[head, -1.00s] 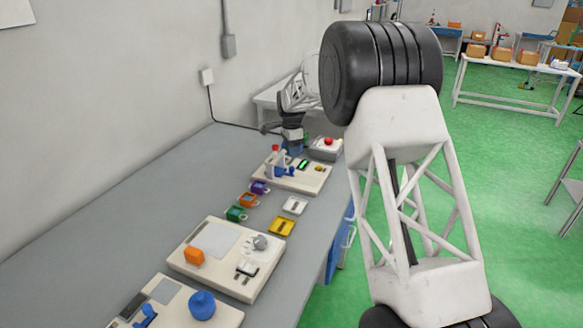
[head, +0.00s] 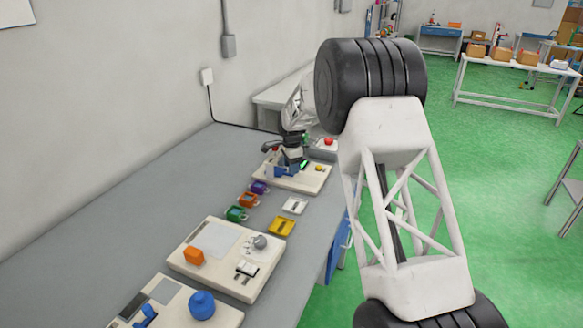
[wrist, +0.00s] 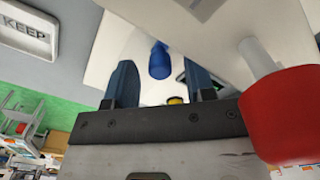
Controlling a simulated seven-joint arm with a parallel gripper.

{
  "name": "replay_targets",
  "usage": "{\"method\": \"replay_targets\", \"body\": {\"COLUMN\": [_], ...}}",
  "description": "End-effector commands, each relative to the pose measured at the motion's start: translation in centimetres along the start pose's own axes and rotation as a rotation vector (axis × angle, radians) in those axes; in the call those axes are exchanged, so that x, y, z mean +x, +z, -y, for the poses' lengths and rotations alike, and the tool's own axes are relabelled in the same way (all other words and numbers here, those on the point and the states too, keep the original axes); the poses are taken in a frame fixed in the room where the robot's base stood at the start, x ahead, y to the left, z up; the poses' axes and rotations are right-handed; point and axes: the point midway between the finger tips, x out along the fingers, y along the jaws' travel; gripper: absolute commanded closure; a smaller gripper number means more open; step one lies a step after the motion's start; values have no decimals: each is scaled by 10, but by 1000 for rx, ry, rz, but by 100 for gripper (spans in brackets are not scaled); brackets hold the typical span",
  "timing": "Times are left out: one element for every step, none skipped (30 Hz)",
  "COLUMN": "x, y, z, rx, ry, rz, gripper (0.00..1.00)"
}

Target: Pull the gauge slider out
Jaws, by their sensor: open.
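The far cream panel (head: 313,186) on the bench carries a small gauge fixture, and my gripper (head: 291,158) is low over it. In the wrist view a blue cylindrical knob (wrist: 159,61) shows between the two blue fingers of my gripper (wrist: 161,78). The fingers are open, with clear gaps on both sides of the knob. I cannot tell for sure whether the knob belongs to the gauge slider. A red cap on a white post (wrist: 285,113) stands close to the right of the gripper. In the head view my gripper hides much of the fixture.
A grey box with a red button (head: 327,142) sits behind the panel. Nearer are purple, orange and green (head: 236,213) pieces, a yellow tray (head: 281,226) and two more cream panels. A yellow button (wrist: 176,100) shows between the fingers. A "KEEP" plate (wrist: 28,29) is at upper left.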

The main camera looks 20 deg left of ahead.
Motion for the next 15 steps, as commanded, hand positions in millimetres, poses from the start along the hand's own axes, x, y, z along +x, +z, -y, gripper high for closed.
{"method": "replay_targets", "body": {"x": [2, 3, 4, 5, 5, 6, 6, 6, 6, 6, 6, 6, 6, 6, 6], "y": [0, 0, 0, 0, 0, 0, 0, 0, 0, 0, 0, 0, 0, 0, 0], "z": [0, 0, 0, 0, 0, 0, 0, 0, 0, 0, 0, 0, 0, 0, 0], "rx": [0, 0, 0, 0, 0, 0, 0, 0, 0, 0, 0, 0, 0, 0, 0], "ry": [0, 0, 0, 0, 0, 0, 0, 0, 0, 0, 0, 0, 0, 0, 0], "rz": [0, 0, 0, 0, 0, 0, 0, 0, 0, 0, 0, 0, 0, 0, 0], "gripper": [50, 50, 50, 50, 50, 50, 50, 50, 50, 50, 50, 50, 53, 58, 64]}}
